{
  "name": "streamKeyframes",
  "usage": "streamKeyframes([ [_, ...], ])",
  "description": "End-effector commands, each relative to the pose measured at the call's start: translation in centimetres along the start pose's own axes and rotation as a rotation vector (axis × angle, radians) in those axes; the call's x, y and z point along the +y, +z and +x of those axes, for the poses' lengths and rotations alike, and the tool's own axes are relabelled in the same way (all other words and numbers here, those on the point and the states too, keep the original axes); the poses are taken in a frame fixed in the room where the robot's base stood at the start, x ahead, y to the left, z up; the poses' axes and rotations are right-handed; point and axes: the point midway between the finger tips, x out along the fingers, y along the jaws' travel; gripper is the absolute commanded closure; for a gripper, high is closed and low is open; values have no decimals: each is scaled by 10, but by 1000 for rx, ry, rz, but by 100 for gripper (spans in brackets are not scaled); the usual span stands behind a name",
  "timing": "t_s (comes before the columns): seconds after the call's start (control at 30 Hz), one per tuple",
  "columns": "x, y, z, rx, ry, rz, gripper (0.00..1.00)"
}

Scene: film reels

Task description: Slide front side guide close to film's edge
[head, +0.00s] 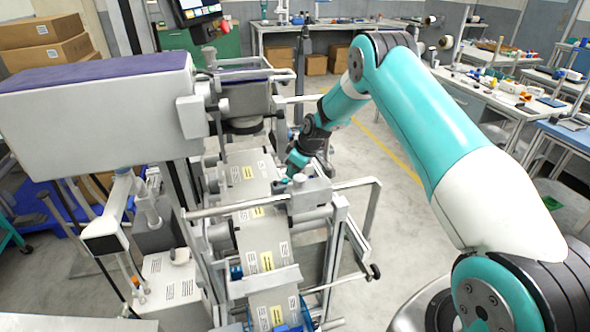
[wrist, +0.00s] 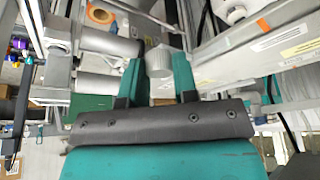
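The film (head: 246,190) is a pale web with white and yellow labels, running down through the machine in the head view. Part of it shows at the upper right of the wrist view (wrist: 268,42). My gripper (head: 285,180) is at the film's right edge in the head view, partly hidden by my own wrist. In the wrist view its two teal fingers (wrist: 160,75) stand on either side of a ridged grey knob (wrist: 159,60), which fills the space between them. I take the knob to be part of the side guide; the guide's body and its gap to the film are not clear.
A grey block (head: 311,194) on a crossbar and a metal rail frame (head: 365,215) stand close to my gripper. A large grey housing (head: 95,105) overhangs the left side. An orange ring (wrist: 100,16) shows in the wrist view. Floor is free to the right.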

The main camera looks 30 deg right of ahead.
Motion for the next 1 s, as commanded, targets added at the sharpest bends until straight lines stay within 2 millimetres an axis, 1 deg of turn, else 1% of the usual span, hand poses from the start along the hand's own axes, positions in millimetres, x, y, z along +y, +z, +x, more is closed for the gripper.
streamKeyframes([
  [0.17,-1,0,0,0,0,-1,100],
  [0.37,-11,-10,6,1,-1,-3,100],
  [0.6,-12,-11,4,0,-1,-1,100],
  [0.63,-12,-11,4,0,-1,-1,68],
  [0.67,-12,-11,4,0,-1,-1,62],
  [0.7,-12,-11,4,0,-1,0,52],
  [0.73,-12,-11,4,0,-1,0,47],
  [1.0,-11,-11,4,0,0,0,47],
])
